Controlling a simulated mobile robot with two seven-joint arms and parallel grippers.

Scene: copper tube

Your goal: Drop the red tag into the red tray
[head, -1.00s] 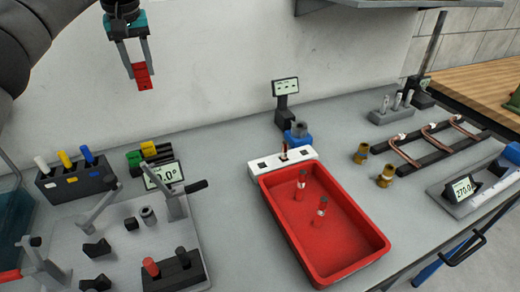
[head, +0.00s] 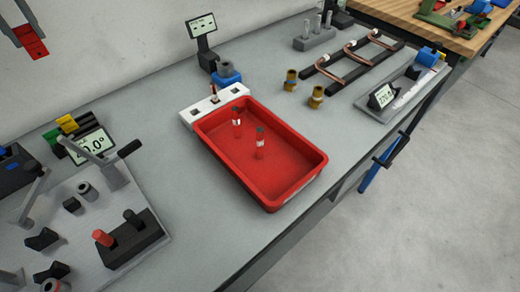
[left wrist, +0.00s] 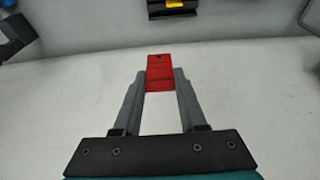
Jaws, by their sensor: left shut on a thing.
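The red tag (left wrist: 160,70) is a small flat red piece held between the fingertips of my left gripper (left wrist: 160,80) in the left wrist view. In the head view the tag (head: 33,42) and the left gripper (head: 24,34) show at the top left edge, partly cut off, up in front of the wall. The gripper is shut on the tag. The red tray (head: 265,165) sits on the grey bench in the middle of the head view, to the right of and below the gripper. Two small red-and-white pieces stand in it. My right gripper is not in view.
A white block (head: 214,105) lies against the tray's back edge. A small display (head: 203,31) stands behind it. Brass fittings (head: 316,97) and a rack with copper tubes (head: 352,62) lie to the right. A fixture plate with levers (head: 95,225) fills the left front.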

